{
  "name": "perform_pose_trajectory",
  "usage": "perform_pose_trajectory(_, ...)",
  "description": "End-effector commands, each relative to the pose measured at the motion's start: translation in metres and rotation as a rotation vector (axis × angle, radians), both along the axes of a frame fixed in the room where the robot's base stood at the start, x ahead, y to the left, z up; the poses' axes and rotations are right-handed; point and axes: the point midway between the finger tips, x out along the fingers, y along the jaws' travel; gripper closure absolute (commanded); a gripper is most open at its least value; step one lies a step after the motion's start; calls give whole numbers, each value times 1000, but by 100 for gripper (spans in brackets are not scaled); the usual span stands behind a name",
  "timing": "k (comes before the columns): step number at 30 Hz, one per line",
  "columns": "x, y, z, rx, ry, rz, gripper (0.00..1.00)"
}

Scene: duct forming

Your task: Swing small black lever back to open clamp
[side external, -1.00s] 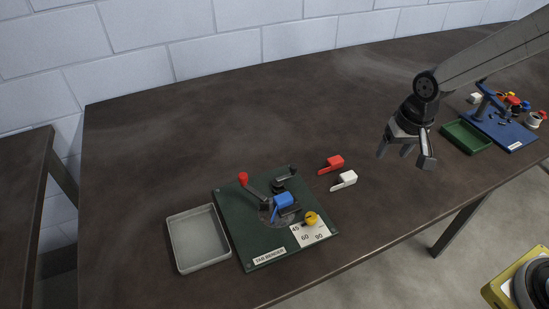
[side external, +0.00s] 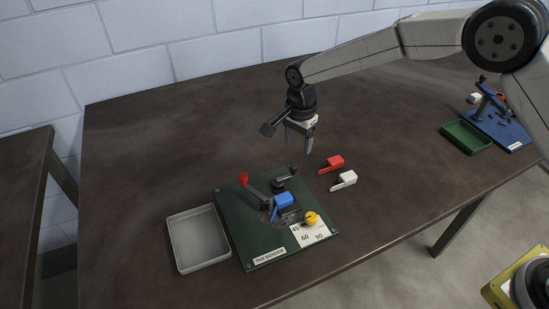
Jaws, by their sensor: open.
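The tab bender is a dark green board (side external: 235,229) lying on the table. A small black lever (side external: 286,177) with a knob sits at the board's back right edge, on a dark clamp. A blue piece (side external: 283,200) sits at the middle of the board, in or beside the clamp; I cannot tell which. A longer lever with a red knob (side external: 243,178) stands at the back left. My gripper (side external: 299,148) points down, open and empty, above the table behind the board. It is apart from the black lever, higher and farther back.
A grey tray (side external: 176,252) stands left of the board. Red (side external: 332,164) and white (side external: 345,181) tabbed pieces lie to its right. A yellow knob (side external: 311,218) stands by the angle card. A green tray (side external: 447,133) and blue fixture (side external: 508,133) are far right.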

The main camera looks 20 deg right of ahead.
Motion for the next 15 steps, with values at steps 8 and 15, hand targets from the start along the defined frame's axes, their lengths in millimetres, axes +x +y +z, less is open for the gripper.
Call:
perform_pose_trajectory(8,3,6,-3,-2,7,-35,33)
perform_pose_trajectory(15,3,6,-11,-2,7,-33,33)
